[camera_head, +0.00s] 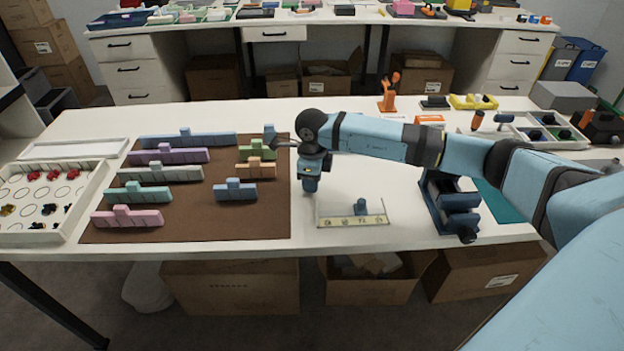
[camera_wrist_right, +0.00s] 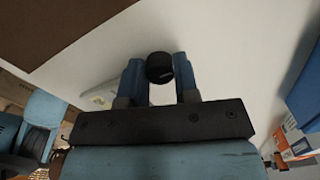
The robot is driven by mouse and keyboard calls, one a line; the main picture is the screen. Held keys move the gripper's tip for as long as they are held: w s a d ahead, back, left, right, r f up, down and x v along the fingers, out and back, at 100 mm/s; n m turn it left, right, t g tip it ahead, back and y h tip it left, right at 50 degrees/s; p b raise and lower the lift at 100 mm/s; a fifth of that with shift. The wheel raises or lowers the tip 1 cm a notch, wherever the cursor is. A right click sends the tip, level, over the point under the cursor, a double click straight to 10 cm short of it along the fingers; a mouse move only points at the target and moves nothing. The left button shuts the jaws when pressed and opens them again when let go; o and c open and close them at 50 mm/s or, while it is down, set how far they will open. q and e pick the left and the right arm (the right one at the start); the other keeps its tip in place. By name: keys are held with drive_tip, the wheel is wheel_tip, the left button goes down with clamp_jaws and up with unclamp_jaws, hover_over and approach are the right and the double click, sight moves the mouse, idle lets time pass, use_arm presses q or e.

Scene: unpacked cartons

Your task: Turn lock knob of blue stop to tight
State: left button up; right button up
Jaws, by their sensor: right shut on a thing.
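My right gripper (camera_head: 308,186) points down over the white table, just right of the brown mat. In the right wrist view its two blue fingers (camera_wrist_right: 160,75) are shut on a black round knob (camera_wrist_right: 160,67) with a small pale mark. What the knob is fixed to is hidden. A small blue stop (camera_head: 360,206) stands on a pale marked strip (camera_head: 352,221) at the front of the table, to the right of the gripper in the head view. Its own knob cannot be made out there. My left gripper is not in view.
The brown mat (camera_head: 222,216) holds rows of coloured stepped blocks. A white tray (camera_head: 75,222) with small parts lies at the left. A dark blue fixture (camera_head: 449,205) stands right of the strip. Bare table (camera_head: 400,218) lies between strip and fixture.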

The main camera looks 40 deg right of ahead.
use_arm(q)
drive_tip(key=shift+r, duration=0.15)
use_arm(e)
drive_tip(key=o, duration=0.9)
use_arm(q)
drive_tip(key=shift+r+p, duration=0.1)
drive_tip(key=shift+p, duration=0.55)
use_arm(e)
wheel_tip(320, 180, up, 14)
drive_tip(key=shift+f, duration=0.1)
